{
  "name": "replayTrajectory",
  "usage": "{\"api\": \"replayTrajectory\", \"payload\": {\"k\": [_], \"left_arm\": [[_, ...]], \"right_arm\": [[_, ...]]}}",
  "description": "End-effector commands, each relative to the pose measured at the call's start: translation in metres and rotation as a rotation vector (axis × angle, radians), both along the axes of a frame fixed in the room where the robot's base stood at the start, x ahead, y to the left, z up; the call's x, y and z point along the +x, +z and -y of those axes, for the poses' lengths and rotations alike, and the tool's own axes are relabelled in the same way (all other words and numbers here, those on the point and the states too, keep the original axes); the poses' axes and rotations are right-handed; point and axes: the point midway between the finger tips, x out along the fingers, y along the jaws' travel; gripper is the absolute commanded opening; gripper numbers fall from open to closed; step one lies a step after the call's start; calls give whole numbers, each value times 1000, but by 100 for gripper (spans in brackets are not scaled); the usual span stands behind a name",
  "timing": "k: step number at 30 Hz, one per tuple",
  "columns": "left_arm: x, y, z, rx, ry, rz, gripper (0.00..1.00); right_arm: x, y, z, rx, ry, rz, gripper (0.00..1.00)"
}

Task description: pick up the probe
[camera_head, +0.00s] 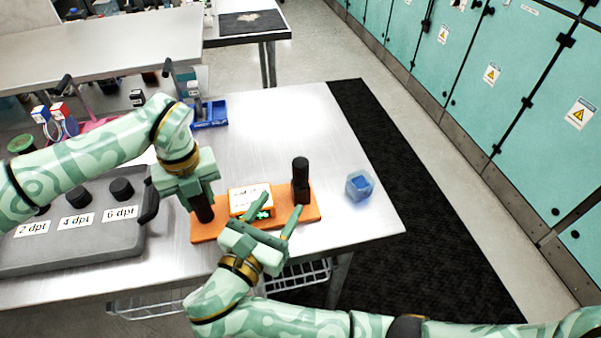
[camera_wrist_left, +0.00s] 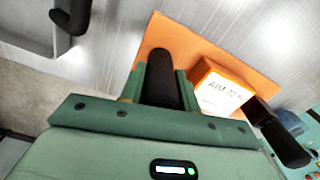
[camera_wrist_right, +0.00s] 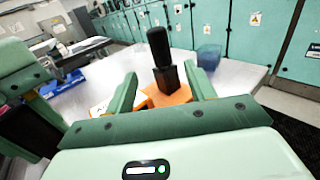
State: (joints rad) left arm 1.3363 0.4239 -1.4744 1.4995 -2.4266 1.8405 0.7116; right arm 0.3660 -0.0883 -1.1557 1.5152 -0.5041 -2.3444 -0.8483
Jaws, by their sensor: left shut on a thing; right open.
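My left gripper (camera_head: 203,196) is shut on a second black cylinder (camera_wrist_left: 160,75) at the base's left end. Its lower end's contact with the base is unclear.
A grey case (camera_head: 75,245) with black knobs and "dpt" labels lies left of the base. A blue translucent cup (camera_head: 359,185) stands to the right near the table's edge. A blue tray (camera_head: 210,115) sits behind. The table's middle back is clear.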

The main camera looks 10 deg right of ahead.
Motion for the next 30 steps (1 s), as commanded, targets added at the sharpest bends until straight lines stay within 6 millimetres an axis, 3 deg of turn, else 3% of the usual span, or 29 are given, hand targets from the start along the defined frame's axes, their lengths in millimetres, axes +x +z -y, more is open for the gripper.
{"api": "replayTrajectory", "payload": {"k": [3, 11, 18, 28, 30], "left_arm": [[0, -1, 0, 1, 0, 0, 0], [0, -1, 0, 1, 0, 0, 0], [0, -1, 0, 1, 0, 0, 0], [0, -1, 0, 1, 1, 0, 0], [0, -1, 0, 1, 0, 0, 0]], "right_arm": [[18, 1, 15, -3, -2, 3, 54], [40, 0, 32, -2, -2, 1, 54], [72, 0, 58, -2, -2, 2, 54], [79, -1, 64, 1, -2, -1, 54], [79, -1, 64, 1, -2, -1, 35]]}}
